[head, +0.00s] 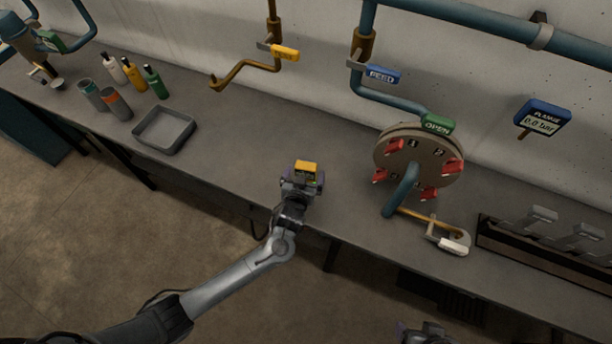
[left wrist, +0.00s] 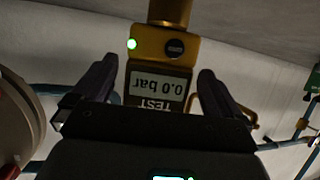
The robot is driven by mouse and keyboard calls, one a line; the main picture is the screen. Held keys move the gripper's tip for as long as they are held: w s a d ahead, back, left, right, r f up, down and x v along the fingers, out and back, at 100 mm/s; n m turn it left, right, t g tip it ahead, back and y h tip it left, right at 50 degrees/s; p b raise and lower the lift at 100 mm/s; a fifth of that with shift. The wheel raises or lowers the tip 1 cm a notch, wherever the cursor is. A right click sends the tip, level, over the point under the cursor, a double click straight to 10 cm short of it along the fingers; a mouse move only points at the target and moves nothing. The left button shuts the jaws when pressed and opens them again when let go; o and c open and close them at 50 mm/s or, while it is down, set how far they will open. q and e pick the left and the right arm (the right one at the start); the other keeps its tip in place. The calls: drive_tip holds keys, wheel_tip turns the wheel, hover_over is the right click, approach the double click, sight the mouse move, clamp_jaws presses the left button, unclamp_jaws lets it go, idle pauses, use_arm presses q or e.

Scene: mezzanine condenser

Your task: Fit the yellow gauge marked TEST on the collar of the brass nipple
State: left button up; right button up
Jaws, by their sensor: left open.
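The yellow gauge (head: 306,166) stands over the bench in the head view, at my left gripper (head: 303,181). In the left wrist view the gauge (left wrist: 161,77) appears upside down, reading TEST and 0.0 bar, with a green light lit. My left gripper is open, its fingers on either side of the gauge with visible gaps. A brass-coloured cylinder (left wrist: 170,11) adjoins the gauge's bench-side end; I cannot tell how the collar is seated. My right gripper (head: 428,334) is partly in view at the bottom edge of the head view; its jaws are unclear.
A grey tray (head: 187,134), bottles and cups stand left on the bench. A disc with red tabs (head: 383,153) and a green OPEN tag stands right of the gauge. Beyond are a clamp-like tool (head: 452,245) and a dark rack (head: 500,238). Pipes run along the wall.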

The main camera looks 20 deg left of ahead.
use_arm(q)
drive_tip(key=shift+x, duration=1.75)
drive_tip(key=shift+d, duration=0.1)
drive_tip(key=shift+c, duration=0.2)
drive_tip(key=c, duration=1.2)
